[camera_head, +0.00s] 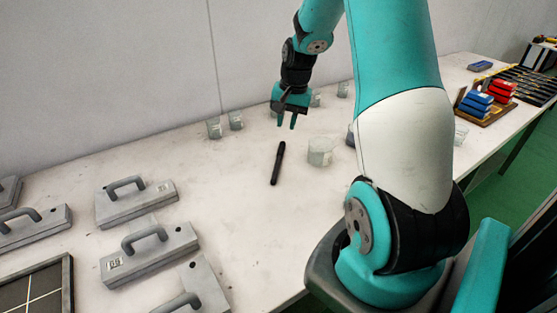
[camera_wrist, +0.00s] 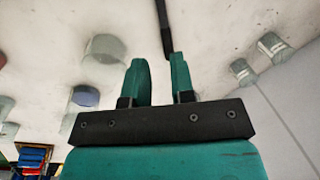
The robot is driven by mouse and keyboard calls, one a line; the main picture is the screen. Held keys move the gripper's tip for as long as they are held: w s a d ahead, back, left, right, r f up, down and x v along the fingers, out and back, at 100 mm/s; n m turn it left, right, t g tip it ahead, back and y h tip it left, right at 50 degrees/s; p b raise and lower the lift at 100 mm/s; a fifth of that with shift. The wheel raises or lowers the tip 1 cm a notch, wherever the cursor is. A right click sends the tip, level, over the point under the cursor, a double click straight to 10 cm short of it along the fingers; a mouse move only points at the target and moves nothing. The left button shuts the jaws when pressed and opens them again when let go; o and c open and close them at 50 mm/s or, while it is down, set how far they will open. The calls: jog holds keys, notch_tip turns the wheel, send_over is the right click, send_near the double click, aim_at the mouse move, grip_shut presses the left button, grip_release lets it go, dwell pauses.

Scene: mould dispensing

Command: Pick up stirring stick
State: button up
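The stirring stick is a thin black rod (camera_head: 278,163) lying on the pale table, near the middle of the head view. In the wrist view the black stick (camera_wrist: 163,22) shows at the top, beyond my fingertips and nearer the right one. My gripper (camera_head: 286,123) is above the table, just beyond the stick's far end in the head view. In the wrist view its two teal fingers (camera_wrist: 160,65) are apart with nothing between them. The gripper is open and empty.
A clear beaker (camera_head: 320,152) stands right of the stick. Small clear cups (camera_head: 214,128) stand behind it. Grey moulds with handles (camera_head: 149,255) lie at left. Red and blue blocks (camera_head: 501,90) sit in a rack far right.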

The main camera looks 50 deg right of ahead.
send_over(278, 162)
jog(key=s, duration=0.1)
notch_tip(278, 162, down, 9)
jog(key=shift+d+f+p, duration=0.15)
jog(key=shift+f+p, duration=0.05)
jog(key=shift+p, duration=0.15)
jog(key=f, duration=0.3)
jog(key=w+f+p, duration=0.1)
jog(key=f, duration=0.1)
jog(key=shift+r, duration=0.1)
grip_shut()
